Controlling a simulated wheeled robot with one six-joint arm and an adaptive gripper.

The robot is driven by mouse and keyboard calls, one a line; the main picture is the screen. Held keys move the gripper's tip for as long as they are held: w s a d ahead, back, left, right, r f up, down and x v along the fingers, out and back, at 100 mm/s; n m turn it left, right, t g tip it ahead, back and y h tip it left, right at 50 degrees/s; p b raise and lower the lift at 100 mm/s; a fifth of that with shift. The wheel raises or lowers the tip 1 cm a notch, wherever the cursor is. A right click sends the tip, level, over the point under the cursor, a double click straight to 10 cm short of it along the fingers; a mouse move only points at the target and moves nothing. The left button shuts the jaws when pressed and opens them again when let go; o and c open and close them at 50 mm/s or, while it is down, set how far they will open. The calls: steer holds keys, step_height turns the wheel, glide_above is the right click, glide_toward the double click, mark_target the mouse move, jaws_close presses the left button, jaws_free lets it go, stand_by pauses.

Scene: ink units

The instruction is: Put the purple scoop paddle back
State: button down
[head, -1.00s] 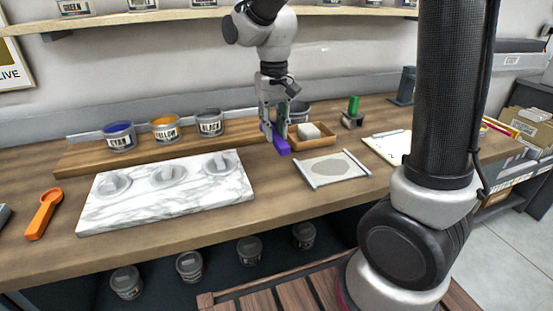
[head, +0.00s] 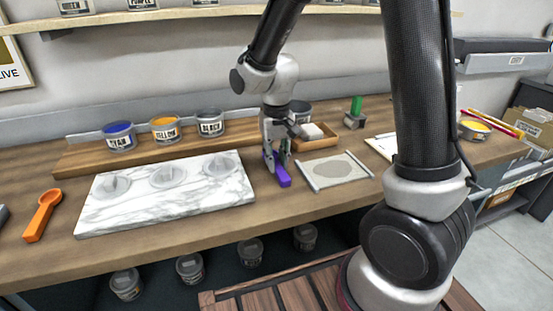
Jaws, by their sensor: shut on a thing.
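The purple scoop paddle (head: 283,178) is at my gripper (head: 276,162), between its fingertips. My gripper points down and is shut on the paddle. The paddle is low, at or just above the wooden bench, between the marble slab and the framed screen. I cannot tell whether it touches the bench. My fingers hide part of it.
The screen (head: 338,170) and a wooden tray (head: 318,143) are close on the right.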

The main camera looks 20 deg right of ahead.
steer(key=c, duration=1.3)
jaws_free()
step_height(320, 180, up, 11)
steer(key=s+d+r+t, duration=0.1)
steer(key=s+d+r, duration=0.1)
steer(key=s+d, duration=0.3)
steer(key=s+d+r+t, duration=0.2)
steer(key=s+d, duration=0.3)
steer(key=s, duration=0.2)
steer(key=s+d+r+t, duration=0.1)
steer(key=s+d+r, duration=0.2)
steer(key=s+d, duration=0.2)
steer(key=shift+s+r, duration=0.1)
steer(key=shift+s, duration=0.95)
